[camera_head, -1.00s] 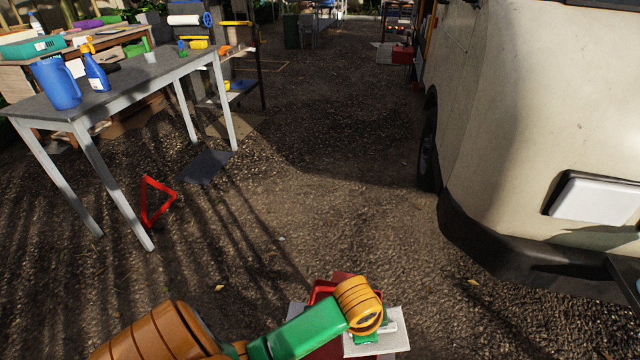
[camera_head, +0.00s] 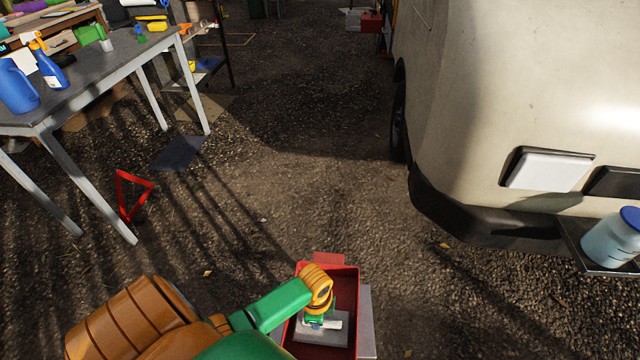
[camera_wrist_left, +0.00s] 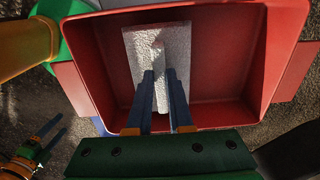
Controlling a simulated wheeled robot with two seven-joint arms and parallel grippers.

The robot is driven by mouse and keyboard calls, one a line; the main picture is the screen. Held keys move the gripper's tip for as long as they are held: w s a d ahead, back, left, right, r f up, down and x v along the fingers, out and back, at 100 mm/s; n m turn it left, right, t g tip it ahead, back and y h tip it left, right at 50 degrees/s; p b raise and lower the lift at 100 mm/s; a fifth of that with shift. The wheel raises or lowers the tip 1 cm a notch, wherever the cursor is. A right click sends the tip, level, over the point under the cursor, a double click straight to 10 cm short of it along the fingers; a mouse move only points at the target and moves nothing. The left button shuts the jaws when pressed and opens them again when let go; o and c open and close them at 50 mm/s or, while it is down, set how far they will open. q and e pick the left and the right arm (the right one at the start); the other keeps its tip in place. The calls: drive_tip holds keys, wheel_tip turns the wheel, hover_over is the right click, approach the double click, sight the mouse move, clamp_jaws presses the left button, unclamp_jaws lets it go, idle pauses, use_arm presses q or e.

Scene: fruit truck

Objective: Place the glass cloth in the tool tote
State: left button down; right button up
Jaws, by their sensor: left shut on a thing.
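The red tool tote (camera_head: 352,300) is at the bottom centre of the head view, its opening facing up. It fills much of the left wrist view (camera_wrist_left: 230,60). The glass cloth (camera_head: 318,334) is a flat pale grey-white piece, and it also shows in the left wrist view (camera_wrist_left: 176,38). My left gripper (camera_head: 322,322) is shut on the cloth, its two blue fingers (camera_wrist_left: 160,85) pinching a raised fold. The cloth appears within the tote's opening in both views. I cannot tell whether it touches the floor of the tote.
A grey table (camera_head: 95,75) with a blue jug (camera_head: 16,88) and a spray bottle (camera_head: 48,68) stands at left. A red triangle (camera_head: 132,192) is on the gravel. A cream truck (camera_head: 480,110) stands at right, with a jar (camera_head: 612,240) on its step. The middle gravel is clear.

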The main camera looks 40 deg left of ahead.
use_arm(q)
wheel_tip(320, 180, down, 2)
drive_tip(key=shift+f, duration=0.1)
use_arm(e)
drive_tip(key=shift+d+f, duration=0.2)
drive_tip(key=shift+f, duration=0.35)
use_arm(q)
drive_tip(key=c, duration=0.8)
unclamp_jaws()
drive_tip(key=shift+f, duration=0.1)
use_arm(e)
drive_tip(key=shift+w+d+f, duration=0.1)
